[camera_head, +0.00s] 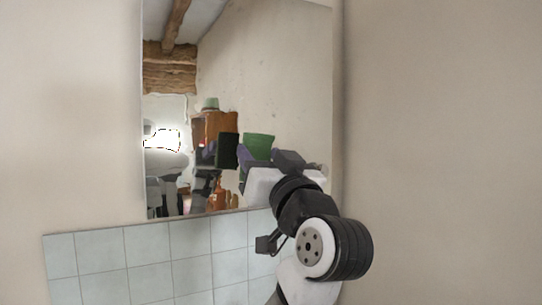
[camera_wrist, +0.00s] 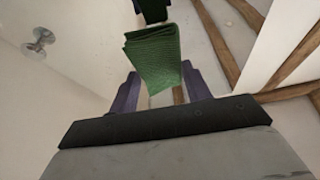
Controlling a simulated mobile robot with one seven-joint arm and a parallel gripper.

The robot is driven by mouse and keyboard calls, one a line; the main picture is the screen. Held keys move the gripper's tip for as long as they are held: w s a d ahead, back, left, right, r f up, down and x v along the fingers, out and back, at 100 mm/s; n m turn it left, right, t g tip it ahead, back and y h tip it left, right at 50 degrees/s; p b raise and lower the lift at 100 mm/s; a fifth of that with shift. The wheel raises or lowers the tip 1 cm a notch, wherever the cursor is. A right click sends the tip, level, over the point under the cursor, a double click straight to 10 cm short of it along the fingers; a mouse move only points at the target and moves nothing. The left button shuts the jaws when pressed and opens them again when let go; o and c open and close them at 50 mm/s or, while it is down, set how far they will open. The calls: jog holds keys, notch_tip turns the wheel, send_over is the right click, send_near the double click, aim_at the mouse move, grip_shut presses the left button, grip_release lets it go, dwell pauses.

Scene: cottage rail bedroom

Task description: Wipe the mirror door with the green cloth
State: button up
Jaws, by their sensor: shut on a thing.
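The mirror door (camera_head: 275,60) is a tall reflective panel on the wall in the head view. My gripper (camera_head: 266,158) is in front of its lower right part. It is shut on the folded green cloth (camera_head: 258,142). The cloth also shows in the wrist view (camera_wrist: 152,55), sticking out beyond the two purple fingers. A darker green patch with purple tips at the top of the wrist view looks like its reflection, with a gap between the two. The cloth appears close to the mirror but apart from it. My gripper hides part of the mirror's lower right.
Pale wall tiles (camera_head: 148,247) run below the mirror. Plain wall (camera_head: 440,120) lies to its right and left. The mirror reflects wooden beams, a bright light and orange and dark shapes. A shiny round fitting (camera_wrist: 39,42) shows at the left of the wrist view.

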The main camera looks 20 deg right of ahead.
jog(key=shift+w+a+p, duration=0.15)
jog(key=shift+w+p, duration=0.35)
jog(key=shift+w, duration=2.4)
jog(key=shift+w, duration=0.9)
